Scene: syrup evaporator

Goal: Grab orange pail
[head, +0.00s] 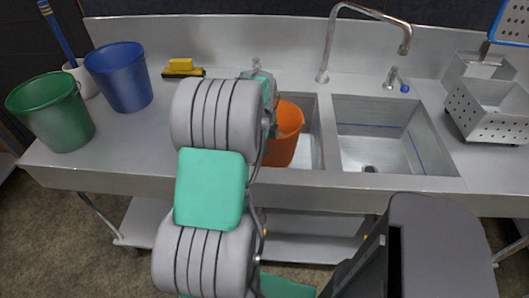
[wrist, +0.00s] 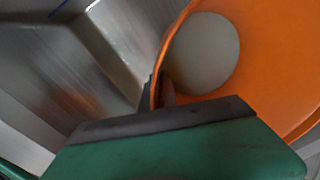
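The orange pail (head: 287,130) is at the left sink basin (head: 311,150) in the head view, partly hidden by my arm. In the wrist view the orange pail (wrist: 272,62) fills the right side, with a pale oval patch inside it. My gripper (wrist: 158,92) is at the pail's rim, with one dark finger outside the wall and the other inside. The fingers are close together with the rim between them, so it looks shut on the rim. In the head view my arm hides the gripper.
A blue pail (head: 119,78) and a green pail (head: 50,112) stand at the counter's left. A yellow sponge and brush (head: 182,68) lie at the back. The right basin (head: 375,135) is empty below the faucet (head: 330,40). A perforated metal box (head: 490,110) stands at right.

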